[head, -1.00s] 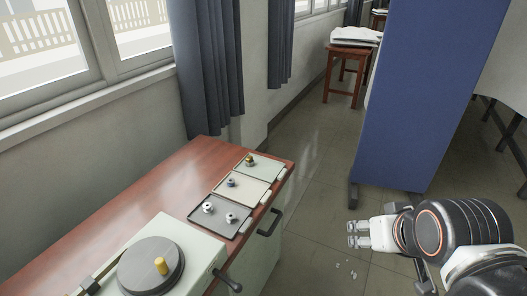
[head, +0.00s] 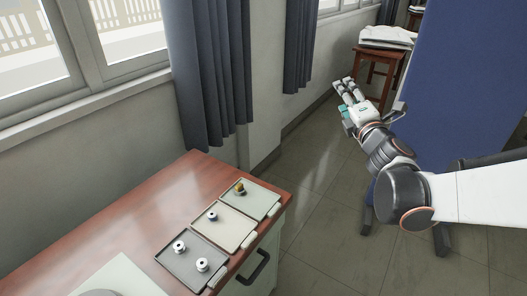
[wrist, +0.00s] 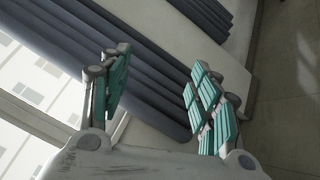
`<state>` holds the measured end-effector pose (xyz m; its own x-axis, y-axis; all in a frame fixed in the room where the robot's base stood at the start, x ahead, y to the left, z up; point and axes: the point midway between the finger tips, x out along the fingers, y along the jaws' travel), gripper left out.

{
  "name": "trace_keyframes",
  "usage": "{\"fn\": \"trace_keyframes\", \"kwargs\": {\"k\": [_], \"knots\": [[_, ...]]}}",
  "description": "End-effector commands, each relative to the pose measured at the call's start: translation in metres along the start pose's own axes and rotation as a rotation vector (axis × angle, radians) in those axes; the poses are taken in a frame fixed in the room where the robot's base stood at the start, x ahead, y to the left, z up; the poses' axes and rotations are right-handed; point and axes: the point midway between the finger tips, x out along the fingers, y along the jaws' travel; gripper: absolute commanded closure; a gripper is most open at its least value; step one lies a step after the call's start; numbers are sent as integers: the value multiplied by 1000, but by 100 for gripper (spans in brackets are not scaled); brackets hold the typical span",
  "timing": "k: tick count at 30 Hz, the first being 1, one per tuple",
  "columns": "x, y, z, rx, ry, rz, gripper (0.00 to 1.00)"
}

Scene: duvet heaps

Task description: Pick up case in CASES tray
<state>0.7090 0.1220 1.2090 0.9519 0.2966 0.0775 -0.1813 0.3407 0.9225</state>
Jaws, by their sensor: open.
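Three shallow trays lie in a row on the wooden cabinet top. The near grey tray (head: 186,268) holds two small white spool-like pieces (head: 179,247) (head: 202,265). The middle cream tray (head: 233,233) holds one small dark-and-white piece (head: 212,216). The far greenish tray (head: 262,202) holds one small brass-coloured piece (head: 240,188). I cannot read any tray label, so I cannot tell which is CASES. My gripper (head: 343,86) is open and empty, raised over the floor to the right of and beyond the trays. Its teal-padded fingers stand apart in the wrist view (wrist: 160,80).
The wooden cabinet top (head: 130,222) has bare room left of the trays. Dark curtains (head: 208,75) hang behind it. A blue partition (head: 465,90) stands right, behind my arm. A wooden stool (head: 378,70) with white cloth stands at the back.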

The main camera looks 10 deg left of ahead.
Motion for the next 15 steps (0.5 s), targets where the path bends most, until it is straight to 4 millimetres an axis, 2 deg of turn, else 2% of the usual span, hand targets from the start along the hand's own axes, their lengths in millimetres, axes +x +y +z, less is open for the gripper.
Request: {"fn": "trace_keyframes", "kwargs": {"k": [1,3,7,11,15], "knots": [[13,-5,-20,-95,56,34,43],[24,-14,-51,-238,143,86,43],[37,-42,-114,-498,310,183,43],[35,-87,-179,-744,485,283,43],[20,-143,-240,-967,668,385,43]]}}
